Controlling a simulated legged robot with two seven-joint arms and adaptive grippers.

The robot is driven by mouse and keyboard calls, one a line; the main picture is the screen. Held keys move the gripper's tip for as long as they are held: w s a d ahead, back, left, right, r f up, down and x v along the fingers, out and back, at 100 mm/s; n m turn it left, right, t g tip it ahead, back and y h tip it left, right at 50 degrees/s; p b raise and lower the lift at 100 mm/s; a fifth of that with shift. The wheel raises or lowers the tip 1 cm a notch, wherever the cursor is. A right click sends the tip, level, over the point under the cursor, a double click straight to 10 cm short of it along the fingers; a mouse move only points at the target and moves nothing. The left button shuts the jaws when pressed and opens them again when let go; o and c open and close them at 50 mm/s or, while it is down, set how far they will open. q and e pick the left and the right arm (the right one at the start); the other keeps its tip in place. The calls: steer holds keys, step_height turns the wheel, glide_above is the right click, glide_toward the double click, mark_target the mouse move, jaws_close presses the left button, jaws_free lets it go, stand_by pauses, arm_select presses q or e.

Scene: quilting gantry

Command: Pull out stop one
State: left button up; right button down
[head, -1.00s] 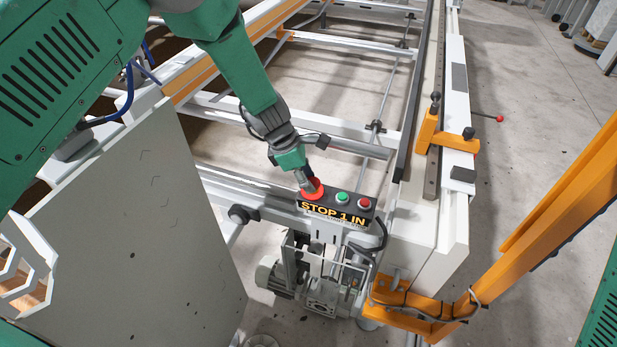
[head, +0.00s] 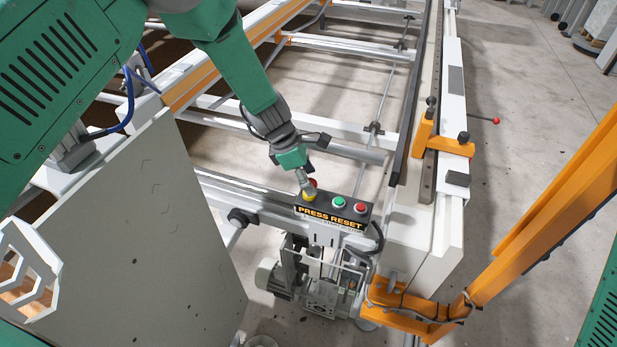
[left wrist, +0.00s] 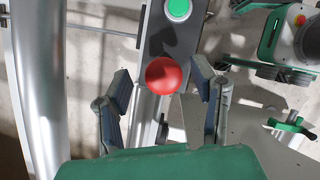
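The stop one button, a round red mushroom head, shows between my left gripper's fingers in the left wrist view (left wrist: 164,75). In the head view the gripper partly hides it, and a yellow part (head: 309,197) shows below its red head. It sits at the left end of a dark control box (head: 325,203) whose sign (head: 331,218) reads "PRESS RESET". My left gripper (left wrist: 161,85) is open, with one finger on each side of the red head and a visible gap at both sides. My right gripper is out of view.
On the same box are a green button (head: 339,202) and a smaller red button (head: 360,208), close right of the gripper. A motor unit (head: 315,292) hangs below. An orange post (head: 540,225) stands at the right. A large pale panel (head: 130,230) stands at the left.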

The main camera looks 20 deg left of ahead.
arm_select(q)
steer(key=v, duration=1.2)
steer(key=shift+f, duration=0.1)
